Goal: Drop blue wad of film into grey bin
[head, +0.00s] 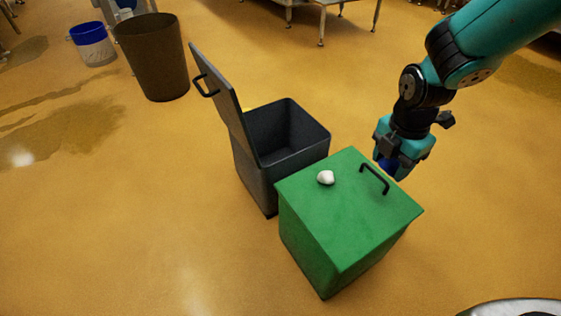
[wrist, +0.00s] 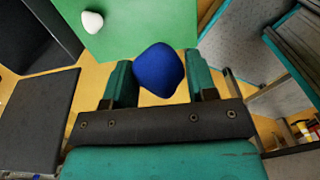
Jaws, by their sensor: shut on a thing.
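My gripper (head: 390,165) is shut on the blue wad of film (head: 388,163), at the right of the green bin in the head view. In the wrist view the blue wad (wrist: 159,70) sits between the two fingers of my gripper (wrist: 160,80). The grey bin (head: 252,180) stands behind and left of the green bin, with its lid (head: 219,95) raised on its left side. Its inside looks dark and empty as far as I see. My gripper is apart from the grey bin, with the green bin's far corner between them.
The green bin (head: 345,225) is closed, with a black handle (head: 374,179) and a white wad (head: 326,177) on its lid. A brown bin (head: 152,58) and a blue-and-white bucket (head: 93,45) stand at the back left. The yellow floor around is largely clear.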

